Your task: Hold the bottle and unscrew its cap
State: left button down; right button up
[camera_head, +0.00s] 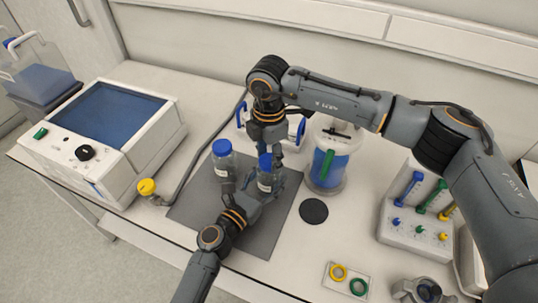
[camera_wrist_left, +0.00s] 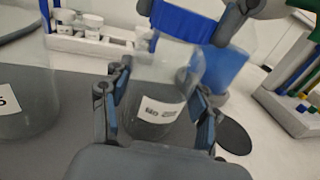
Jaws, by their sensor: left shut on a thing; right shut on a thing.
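A clear bottle (camera_head: 266,184) with a white label stands on the grey mat (camera_head: 190,213). My left gripper (camera_head: 258,196) is shut around its body from the front. The left wrist view shows the bottle (camera_wrist_left: 152,125) between my left fingers (camera_wrist_left: 160,108). The bottle's blue cap (camera_head: 265,161) is at its top; it also shows in the left wrist view (camera_wrist_left: 183,22). My right gripper (camera_head: 272,152) comes down from above and is shut on the cap, its fingers on either side. I cannot tell whether the cap's thread is still engaged.
A second blue-capped bottle (camera_head: 223,164) stands close by on the left. A blue-filled vessel (camera_head: 328,165) stands just right, with a dark disc (camera_head: 313,211) before it. A white device (camera_head: 105,135) is at the left; a rack of coloured tools (camera_head: 415,215) is at the right.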

jog(key=n, duration=0.9)
jog(key=shift+n, duration=0.4)
jog(key=n, duration=0.3)
jog(key=shift+n, duration=0.4)
jog(key=n, duration=0.5)
jog(key=shift+n, duration=0.4)
jog(key=n, duration=0.3)
jog(key=shift+n, duration=0.4)
jog(key=n, duration=0.3)
jog(key=shift+n, duration=0.3)
jog(key=n, duration=0.9)
jog(key=shift+r+n, duration=0.1)
jog(key=shift+n, duration=0.2)
jog(key=n, duration=0.5)
jog(key=shift+n, duration=0.4)
jog(key=n, duration=0.5)
jog(key=shift+r, duration=0.15)
